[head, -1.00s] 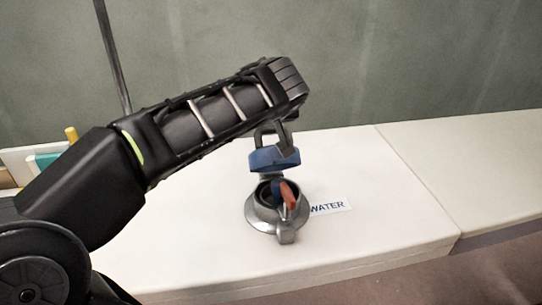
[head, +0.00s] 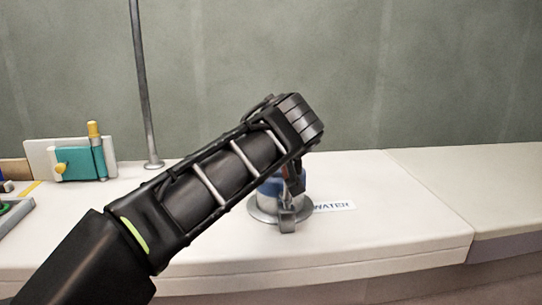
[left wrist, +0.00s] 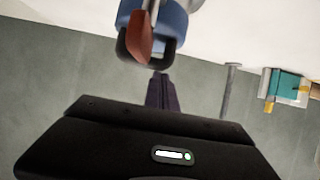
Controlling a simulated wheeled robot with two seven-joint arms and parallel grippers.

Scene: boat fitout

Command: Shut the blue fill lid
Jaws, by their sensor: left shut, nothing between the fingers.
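The blue fill lid (head: 268,187) sits low over the grey round water fill (head: 264,213), mostly hidden behind my left arm in the head view. I cannot tell whether it is fully seated. In the left wrist view the blue lid (left wrist: 172,18) is at the top, with a dark loop and a red-brown piece (left wrist: 139,38) in front of it. My left gripper (left wrist: 160,78) is shut and empty, its fingers pointing at the lid, close to the dark loop. Whether they touch is unclear. My right gripper is out of view.
A WATER label (head: 334,206) lies right of the fill on the white counter (head: 400,220). A thin grey post (head: 145,90) stands behind to the left. A teal block with a yellow-topped cylinder (head: 96,150) is at far left. The counter on the right is clear.

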